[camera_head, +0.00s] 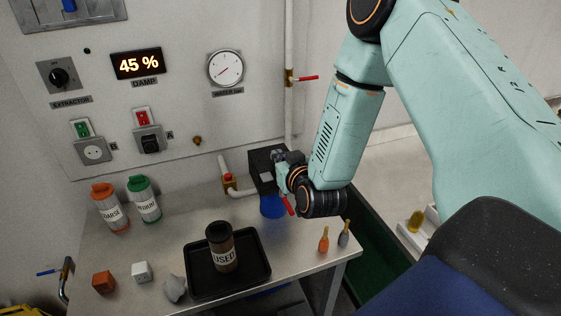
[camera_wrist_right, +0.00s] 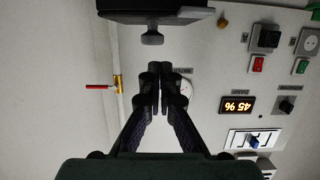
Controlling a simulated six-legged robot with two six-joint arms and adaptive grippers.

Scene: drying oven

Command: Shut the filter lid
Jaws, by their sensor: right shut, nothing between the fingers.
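A black box-like part (camera_head: 262,158), which looks like the filter's lid or housing, stands at the table's back right edge. A blue round part (camera_head: 273,206) shows just in front of it, partly behind my arm. In the right wrist view the black part (camera_wrist_right: 150,14) is at the top edge, with a dark knob (camera_wrist_right: 152,38) on it. I cannot tell the lid's exact angle. My right gripper (camera_head: 280,157) is beside the black part and partly covers it. Its fingers (camera_wrist_right: 160,75) are shut and empty, apart from the knob. My left gripper is out of view.
A black tray (camera_head: 200,291) holds a brown jar labelled USED (camera_head: 221,247). Orange (camera_head: 110,208) and green-capped (camera_head: 144,200) bottles stand at the back left. A white pipe with a red-handled valve (camera_head: 303,78) rises behind the black part. Small bottles (camera_head: 323,240) stand at the right edge.

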